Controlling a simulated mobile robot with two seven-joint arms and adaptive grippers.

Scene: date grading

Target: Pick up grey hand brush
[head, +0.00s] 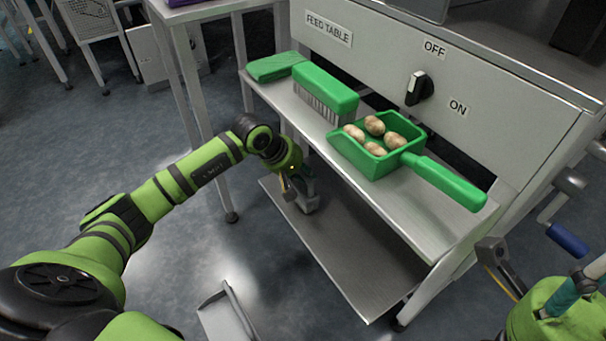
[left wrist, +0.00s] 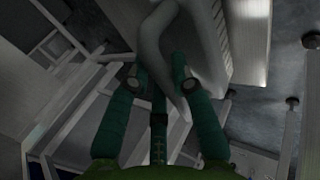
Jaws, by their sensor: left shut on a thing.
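The grey hand brush (left wrist: 152,40) is in my left gripper (left wrist: 155,88). In the left wrist view its curved grey handle runs between the two teal fingers, and its pale bristles (left wrist: 210,42) show at the upper right. In the head view the left gripper (head: 296,184) is low, in front of the shelf edge, with a small grey part of the brush (head: 309,199) at its fingers; the rest is hard to make out.
On the upper shelf (head: 425,232) lie a green hand brush (head: 325,88) and a green dustpan (head: 372,163) with several brown dates. A lower shelf (head: 345,262) is bare. A grey dustpan (head: 226,314) is at the bottom. A blue crank handle (head: 568,240) sticks out right.

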